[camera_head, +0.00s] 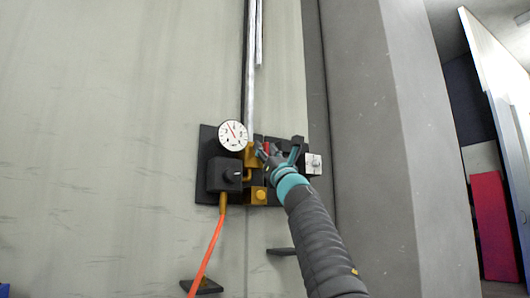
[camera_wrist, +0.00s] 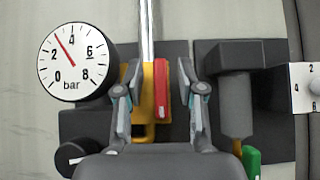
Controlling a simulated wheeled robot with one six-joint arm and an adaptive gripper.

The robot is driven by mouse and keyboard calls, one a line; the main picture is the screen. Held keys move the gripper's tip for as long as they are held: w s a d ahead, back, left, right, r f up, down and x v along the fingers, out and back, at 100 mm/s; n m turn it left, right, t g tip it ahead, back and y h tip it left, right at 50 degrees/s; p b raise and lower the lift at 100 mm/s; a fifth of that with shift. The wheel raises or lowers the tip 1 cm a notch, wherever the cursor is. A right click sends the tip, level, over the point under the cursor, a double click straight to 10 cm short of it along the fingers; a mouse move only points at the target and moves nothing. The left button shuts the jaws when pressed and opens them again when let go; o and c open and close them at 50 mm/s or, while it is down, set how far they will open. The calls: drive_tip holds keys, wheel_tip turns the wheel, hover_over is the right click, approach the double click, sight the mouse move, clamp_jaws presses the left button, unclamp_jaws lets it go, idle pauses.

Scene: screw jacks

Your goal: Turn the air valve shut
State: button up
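The air valve's red lever (camera_wrist: 161,88) stands upright in the wrist view, in line with the pipe above and beside a yellow valve body (camera_wrist: 134,80). My gripper (camera_wrist: 159,75) is open, one finger on each side of the lever, with gaps between it and both fingers. How far the fingertips are from it in depth I cannot tell. In the head view a small part of the red lever (camera_head: 266,148) shows by my gripper (camera_head: 268,152), which covers much of the valve. The pressure gauge (camera_wrist: 74,60) points to about 3 bar.
A dark panel (camera_head: 208,143) on the wall carries a dark box with a knob (camera_head: 225,175) and an orange hose (camera_head: 207,255). A grey block (camera_wrist: 235,95) and a white dial plate (camera_wrist: 308,88) lie to the right. A grey pillar (camera_head: 375,130) stands to the right.

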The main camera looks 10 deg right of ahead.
drive_tip(key=v, duration=1.2)
idle(0.5)
idle(0.5)
